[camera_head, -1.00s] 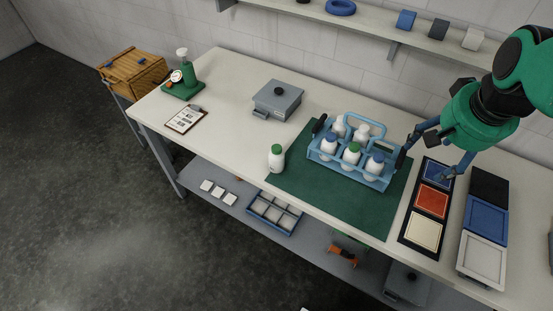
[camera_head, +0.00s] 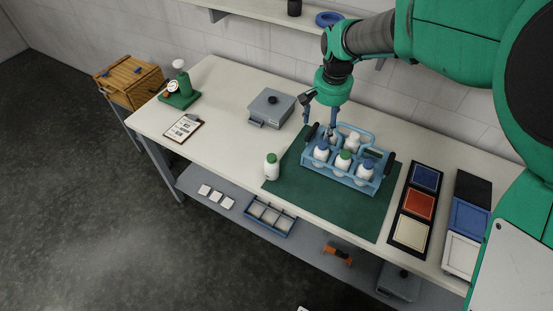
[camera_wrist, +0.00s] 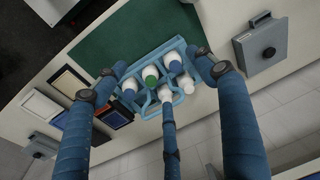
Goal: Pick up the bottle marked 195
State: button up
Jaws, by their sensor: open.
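A light-blue carrier (camera_head: 340,182) stands on the green mat, holding several white bottles. Its front row has a blue-capped bottle (camera_head: 321,153), a green-capped bottle (camera_head: 343,163) and another blue-capped bottle (camera_head: 364,172). White-topped bottles (camera_head: 354,138) stand behind. A separate green-capped bottle (camera_head: 271,171) stands at the mat's left edge. No number is readable, so I cannot tell which bottle is 195. My gripper (camera_head: 321,125) is open and empty over the carrier's back left part. In the wrist view its fingers (camera_wrist: 160,72) spread around the carrier (camera_wrist: 150,53), partly covering it.
A grey lidded box (camera_head: 271,107) stands left of the carrier. Colour panels (camera_head: 409,235) and trays (camera_head: 466,218) lie to the right. A clipboard (camera_head: 184,128) and green stand (camera_head: 180,99) are at the left. A wall shelf (camera_head: 255,11) runs behind. The table between clipboard and mat is clear.

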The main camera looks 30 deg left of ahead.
jog(key=a+f+p, duration=0.2)
jog(key=a+f, duration=0.3)
jog(key=a, duration=0.3)
jog(key=g+p, duration=0.1)
jog(key=p, duration=0.1)
send_over(272, 157)
notch_tip(272, 157, down, 8)
jog(key=r, duration=0.1)
jog(key=shift+w+a+f+n+h, duration=0.1)
jog(key=shift+w+f+n+h, duration=0.05)
jog(key=shift+f+n+h, duration=0.2)
jog(key=shift+f+p, duration=0.3)
jog(key=shift+f, duration=3.9)
jog(key=shift+f, duration=0.1)
jog(key=shift+f+p, duration=0.65)
jog(key=shift+f, duration=1.85)
